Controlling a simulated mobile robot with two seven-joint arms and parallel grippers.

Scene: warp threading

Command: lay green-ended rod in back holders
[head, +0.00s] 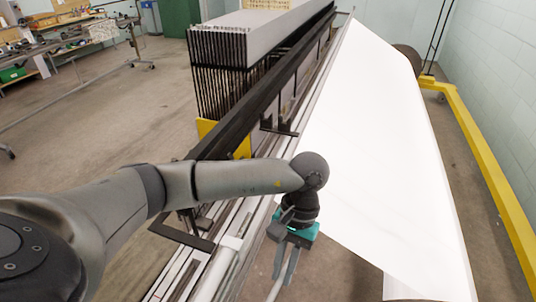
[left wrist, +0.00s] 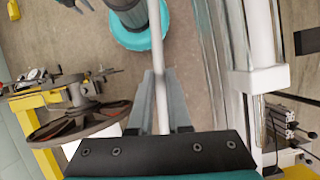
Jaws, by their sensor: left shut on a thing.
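My left gripper (head: 284,268) is shut on a thin pale rod (head: 275,289) beside the machine's near end. In the left wrist view the rod (left wrist: 157,70) runs up the picture between the grey fingers (left wrist: 160,105). The rod's green end does not show. A white holder-like block (left wrist: 258,80) clasps a white tube along the machine, to the right of the rod. It also shows in the head view (head: 236,242), left of my gripper. I cannot tell which holders are the back ones. A dark part with a teal ring (left wrist: 143,36), apparently of my right arm, is behind the rod; its jaws are unclear.
A long machine with dark beams (head: 265,95) and a stack of black-edged panels (head: 225,70) stands left of centre. A wide white sheet (head: 375,140) slopes down on the right. A yellow frame (head: 490,180) stands beyond it. Floor at the left is mostly open.

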